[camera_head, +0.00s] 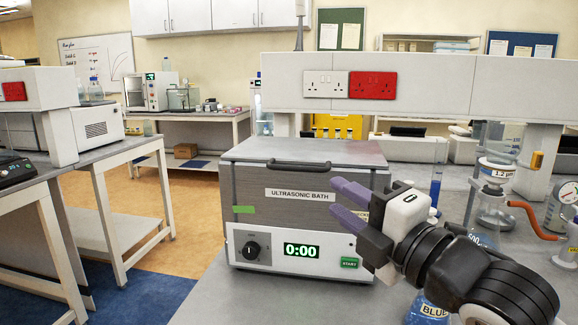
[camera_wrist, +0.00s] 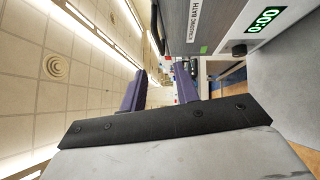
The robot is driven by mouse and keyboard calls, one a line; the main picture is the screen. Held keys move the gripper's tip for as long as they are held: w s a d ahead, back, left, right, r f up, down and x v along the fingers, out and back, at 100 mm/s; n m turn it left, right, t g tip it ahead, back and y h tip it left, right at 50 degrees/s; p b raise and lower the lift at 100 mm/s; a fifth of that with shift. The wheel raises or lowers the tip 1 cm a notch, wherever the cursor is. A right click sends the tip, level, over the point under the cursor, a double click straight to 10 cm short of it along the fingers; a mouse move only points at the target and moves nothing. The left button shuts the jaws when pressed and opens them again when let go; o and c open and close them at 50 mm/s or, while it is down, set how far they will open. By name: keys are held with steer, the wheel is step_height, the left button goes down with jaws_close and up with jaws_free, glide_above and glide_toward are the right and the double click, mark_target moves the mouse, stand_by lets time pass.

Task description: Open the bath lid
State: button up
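The ultrasonic bath (camera_head: 290,205) stands on the bench in the head view, a grey box with a white front panel, a knob and a display reading 0:00. Its grey lid (camera_head: 325,151) lies flat and closed on top. A dark bar handle (camera_head: 299,164) is on the lid's front edge. My gripper (camera_head: 345,203) is in front of the bath's right side, below the handle and apart from it. Its two purple fingers point left and are spread with nothing between them. In the wrist view the fingers (camera_wrist: 155,92) are also apart, and the bath (camera_wrist: 205,28) shows sideways at the upper right.
A blue bottle (camera_head: 428,308) stands below my arm. Glassware, including a flask (camera_head: 489,215) with an orange side tube (camera_head: 533,220), crowds the bench at right. A shelf with sockets (camera_head: 400,85) runs behind the bath. Bare bench (camera_head: 215,300) shows at front left.

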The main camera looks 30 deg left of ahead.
mark_target(295, 170)
steer(key=p+x, duration=0.2)
steer(key=x, duration=1)
steer(key=shift+a+r+p, duration=0.1)
steer(key=shift+a+p, duration=0.2)
steer(key=shift+a, duration=0.05)
steer(key=shift+c, duration=0.4)
jaws_close()
